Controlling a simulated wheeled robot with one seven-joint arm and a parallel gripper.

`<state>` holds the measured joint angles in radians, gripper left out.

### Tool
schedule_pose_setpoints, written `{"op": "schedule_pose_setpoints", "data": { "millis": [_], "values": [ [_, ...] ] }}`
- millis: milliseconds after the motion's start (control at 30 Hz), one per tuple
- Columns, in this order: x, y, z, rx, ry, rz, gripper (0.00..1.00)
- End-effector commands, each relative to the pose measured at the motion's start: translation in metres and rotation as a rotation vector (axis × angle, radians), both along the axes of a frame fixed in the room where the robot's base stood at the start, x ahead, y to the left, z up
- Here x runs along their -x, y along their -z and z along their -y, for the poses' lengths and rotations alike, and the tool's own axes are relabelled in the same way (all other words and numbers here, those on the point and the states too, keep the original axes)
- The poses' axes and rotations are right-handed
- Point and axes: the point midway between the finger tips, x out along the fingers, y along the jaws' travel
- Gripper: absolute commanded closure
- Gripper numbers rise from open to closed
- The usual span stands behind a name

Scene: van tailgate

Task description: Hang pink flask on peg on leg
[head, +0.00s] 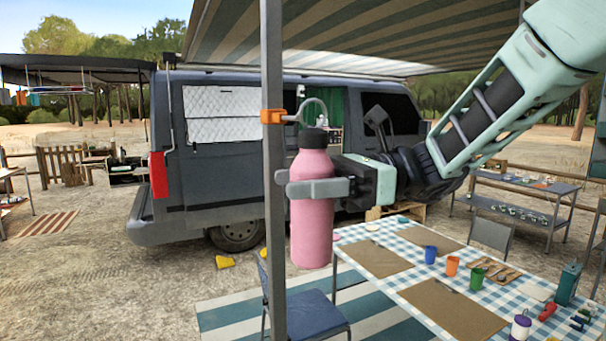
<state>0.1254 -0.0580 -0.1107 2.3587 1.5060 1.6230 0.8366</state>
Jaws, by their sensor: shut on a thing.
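The pink flask (312,228) hangs upright in the air with a dark cap, just right of the grey awning leg (272,230). My gripper (298,184) comes from the right and is shut around its upper body. An orange clamp (272,117) sits on the leg, with a short grey peg (291,117) on its right side. A thin grey loop (316,100) arches above the cap and meets the peg in the picture. I cannot tell whether the peg passes through the loop. The fingertips overlap the leg in the picture; contact is unclear.
A table with a checked cloth (375,233) stands below right, bearing mats, cups and cutlery. A blue chair (312,312) is below the flask. A grey van (225,170) stands behind. The striped awning (400,40) is overhead. A shelf rack (520,195) is at right.

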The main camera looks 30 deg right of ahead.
Motion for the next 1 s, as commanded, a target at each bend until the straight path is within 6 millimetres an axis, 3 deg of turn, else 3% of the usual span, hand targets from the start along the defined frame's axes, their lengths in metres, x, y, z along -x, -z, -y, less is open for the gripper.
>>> {"op": "schedule_pose_setpoints", "data": {
  "millis": [1000],
  "values": [
    [-0.053,0.005,0.000,0.000,0.000,-0.001,0.78]
  ]
}}
